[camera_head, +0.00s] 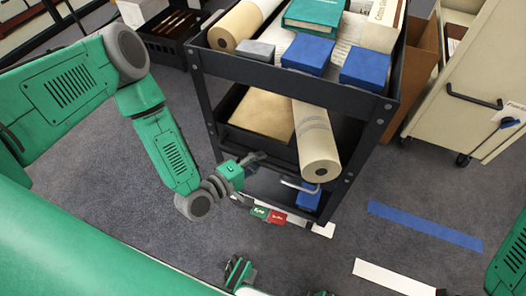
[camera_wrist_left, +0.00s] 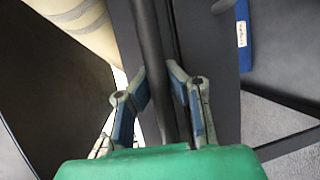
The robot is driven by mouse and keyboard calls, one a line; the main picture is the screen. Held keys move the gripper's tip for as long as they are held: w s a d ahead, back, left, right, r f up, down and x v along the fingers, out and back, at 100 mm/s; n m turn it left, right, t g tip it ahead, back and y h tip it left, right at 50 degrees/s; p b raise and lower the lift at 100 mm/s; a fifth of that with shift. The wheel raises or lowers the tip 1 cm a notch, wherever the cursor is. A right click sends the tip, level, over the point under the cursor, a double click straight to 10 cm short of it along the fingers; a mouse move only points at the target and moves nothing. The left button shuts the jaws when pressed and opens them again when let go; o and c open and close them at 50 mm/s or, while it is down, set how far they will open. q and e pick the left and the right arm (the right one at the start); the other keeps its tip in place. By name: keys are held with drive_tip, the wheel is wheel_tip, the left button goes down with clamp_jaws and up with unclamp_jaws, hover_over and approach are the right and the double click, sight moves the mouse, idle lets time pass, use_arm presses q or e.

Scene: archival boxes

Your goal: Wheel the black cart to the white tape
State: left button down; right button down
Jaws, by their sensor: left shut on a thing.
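The black cart (camera_head: 290,90) stands upright in the middle of the head view, its shelves loaded. My left gripper (camera_head: 256,158) is at its near side, by the lower shelf. In the left wrist view, the fingers (camera_wrist_left: 160,85) are closed on a dark bar (camera_wrist_left: 150,35), which looks like part of the cart. A white tape strip (camera_head: 393,278) lies on the floor at lower right, apart from the cart. My right gripper cannot be made out.
Blue tape (camera_head: 425,226) lies on the floor right of the cart. A beige cart (camera_head: 470,85) stands at right, with a brown panel (camera_head: 415,65) beside it. Paper rolls (camera_head: 316,140) and blue boxes (camera_head: 307,53) ride on the black cart. Grey carpet is open at lower right.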

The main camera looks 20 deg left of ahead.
use_arm(q)
drive_tip(key=shift+s+a+f, duration=0.1)
drive_tip(key=shift+s+a, duration=0.05)
drive_tip(key=shift+a, duration=0.25)
drive_tip(key=c, duration=1.5)
unclamp_jaws()
use_arm(e)
drive_tip(key=shift+a+r, duration=0.15)
drive_tip(key=shift+a, duration=0.2)
use_arm(q)
drive_tip(key=shift+s, duration=0.15)
use_arm(e)
drive_tip(key=shift+s+d, duration=0.1)
use_arm(q)
drive_tip(key=v, duration=1.1)
drive_tip(key=shift+s+a, duration=0.25)
drive_tip(key=shift+s, duration=0.1)
use_arm(e)
drive_tip(key=shift+d, duration=0.1)
